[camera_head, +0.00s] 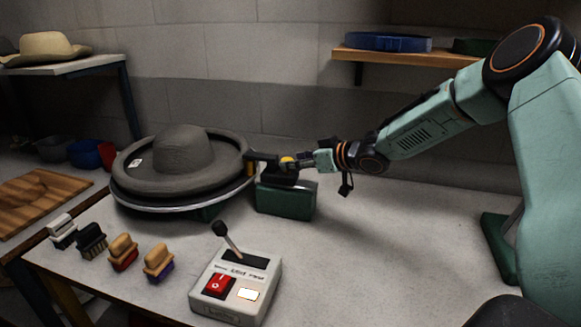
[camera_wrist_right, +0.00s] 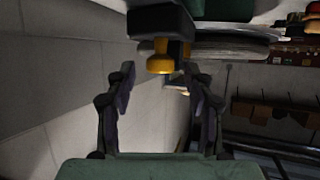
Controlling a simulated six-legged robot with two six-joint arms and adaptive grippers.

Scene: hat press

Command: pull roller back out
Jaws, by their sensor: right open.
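The roller unit (camera_head: 262,158) is a dark arm on a green block (camera_head: 287,200), against the right side of the grey hat's brim. A yellow knob on it (camera_head: 288,160) faces my right gripper (camera_head: 303,161). In the wrist view the yellow knob (camera_wrist_right: 160,60) hangs from a dark block, just beyond and between the spread fingers of my right gripper (camera_wrist_right: 162,98). That gripper is open, with nothing clamped. The grey hat (camera_head: 185,160) lies on a round turntable (camera_head: 190,206). My left gripper is not in view.
A control box (camera_head: 235,285) with a lever and red switch stands at the table front. Several brushes (camera_head: 122,252) stand along the left edge. A wooden shelf (camera_head: 400,57) is on the wall behind my arm.

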